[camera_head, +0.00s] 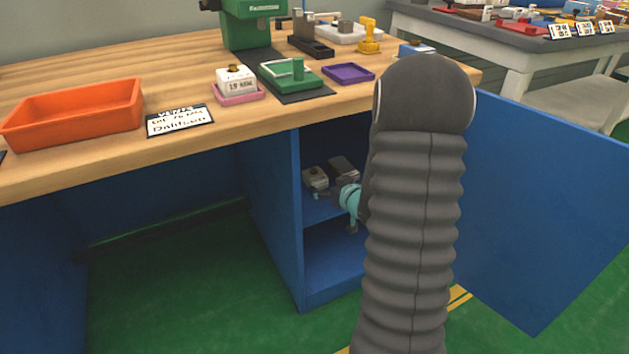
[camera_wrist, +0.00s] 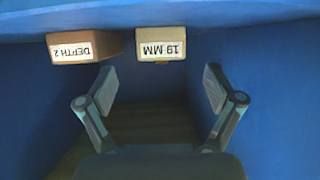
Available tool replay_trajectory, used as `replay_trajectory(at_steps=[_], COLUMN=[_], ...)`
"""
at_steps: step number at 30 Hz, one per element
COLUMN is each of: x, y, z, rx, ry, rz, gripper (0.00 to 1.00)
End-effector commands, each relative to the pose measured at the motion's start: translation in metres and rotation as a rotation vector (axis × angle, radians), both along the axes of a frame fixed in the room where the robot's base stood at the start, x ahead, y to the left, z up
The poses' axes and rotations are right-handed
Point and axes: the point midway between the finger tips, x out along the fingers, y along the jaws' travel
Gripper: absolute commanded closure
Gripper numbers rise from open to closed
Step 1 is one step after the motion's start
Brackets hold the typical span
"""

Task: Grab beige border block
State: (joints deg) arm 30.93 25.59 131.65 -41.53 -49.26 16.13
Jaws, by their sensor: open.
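Two labelled blocks sit on a shelf inside the blue cabinet. In the wrist view they appear upside down: a tan-brown block (camera_wrist: 85,47) with a "DEPTH 2" label at the upper left, and a paler beige block (camera_wrist: 160,44) reading "19 MM" near top centre. I cannot tell for sure which has the beige border.
The cabinet's blue side wall (camera_head: 270,215) stands close at the left, and its open door (camera_head: 545,190) at the right. The wooden bench top (camera_head: 60,180) lies above. It holds an orange tray (camera_head: 75,113), a pink tray (camera_head: 238,97) and a purple tray (camera_head: 348,73).

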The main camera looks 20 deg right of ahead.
Motion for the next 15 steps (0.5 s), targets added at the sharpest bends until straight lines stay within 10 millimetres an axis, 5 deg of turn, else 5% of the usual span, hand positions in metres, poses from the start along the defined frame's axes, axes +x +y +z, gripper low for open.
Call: replay_trajectory(at_steps=[15], x=[0.047], y=[0.004], z=[-0.022], rx=[-0.001], ry=[0.001], rz=[0.000], gripper=[0.08])
